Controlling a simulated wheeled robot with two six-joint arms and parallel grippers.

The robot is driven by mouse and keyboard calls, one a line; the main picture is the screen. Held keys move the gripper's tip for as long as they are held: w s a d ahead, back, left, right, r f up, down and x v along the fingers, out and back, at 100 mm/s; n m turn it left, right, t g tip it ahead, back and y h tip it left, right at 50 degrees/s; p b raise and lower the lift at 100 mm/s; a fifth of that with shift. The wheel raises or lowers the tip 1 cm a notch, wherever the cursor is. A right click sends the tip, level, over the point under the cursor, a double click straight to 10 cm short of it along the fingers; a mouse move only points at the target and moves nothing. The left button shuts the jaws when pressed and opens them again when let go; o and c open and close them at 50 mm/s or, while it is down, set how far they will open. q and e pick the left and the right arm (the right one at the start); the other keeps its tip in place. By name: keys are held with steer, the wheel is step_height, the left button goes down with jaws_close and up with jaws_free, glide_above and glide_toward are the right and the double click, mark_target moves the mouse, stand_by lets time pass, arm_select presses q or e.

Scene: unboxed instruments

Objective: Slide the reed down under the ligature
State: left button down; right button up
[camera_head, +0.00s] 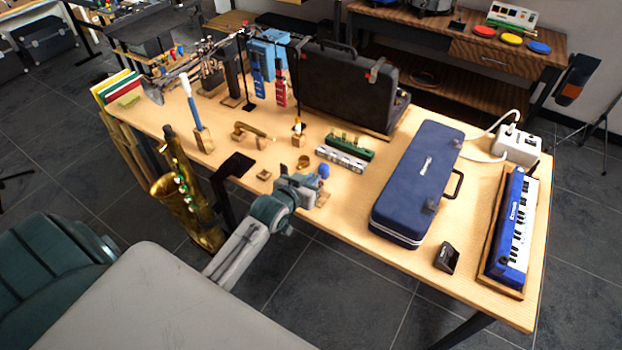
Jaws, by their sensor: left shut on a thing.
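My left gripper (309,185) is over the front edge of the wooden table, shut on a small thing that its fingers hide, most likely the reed. A small blue piece (323,171) shows just beyond its fingertips, above a small wooden base (323,198). I cannot tell whether this is the mouthpiece, and I cannot make out the reed or the ligature there. A small brass ring-like piece (303,161) lies behind the gripper. My right gripper is not in view.
A brass saxophone (183,190) stands at the table's front left. A curved brass neck (252,131), a green harmonica-like piece (351,147) and a silver one (341,159) lie behind the gripper. A blue case (418,180) and a small keyboard (515,230) stand right. Bare table (345,210) lies between gripper and case.

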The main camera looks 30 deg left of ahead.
arm_select(q)
steer(key=shift+s+f, duration=0.1)
steer(key=shift+f, duration=0.35)
stand_by(0.5)
steer(key=c, duration=1.5)
jaws_free()
steer(key=shift+o, duration=0.2)
steer(key=b+v, duration=0.2)
steer(key=v, duration=0.8)
steer(key=shift+s, duration=0.25)
steer(key=shift+a, duration=0.1)
